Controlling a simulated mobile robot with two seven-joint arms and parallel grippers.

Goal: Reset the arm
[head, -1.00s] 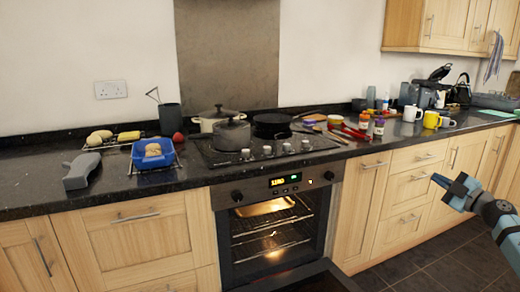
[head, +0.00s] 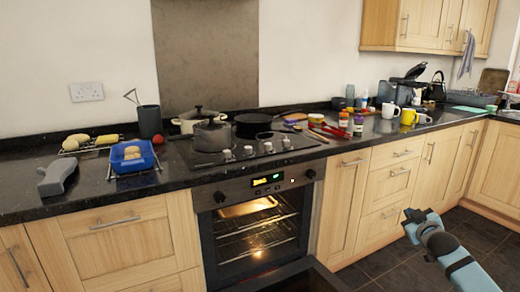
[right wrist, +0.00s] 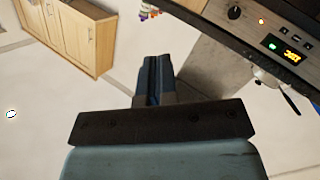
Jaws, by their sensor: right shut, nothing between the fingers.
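My right gripper (head: 416,221) is at the lower right of the head view, in front of the drawers and above the dark floor. It is shut and empty. In the right wrist view its closed fingers (right wrist: 153,80) point away from the camera, with nothing between them. It touches no object. My left gripper is in neither view.
The oven (head: 258,230) stands with its door (head: 297,277) open and its inside lit. The granite counter (head: 95,194) holds a blue tray (head: 133,155), pots (head: 212,135), mugs (head: 408,116) and several jars. Free floor (head: 385,262) lies below the drawers.

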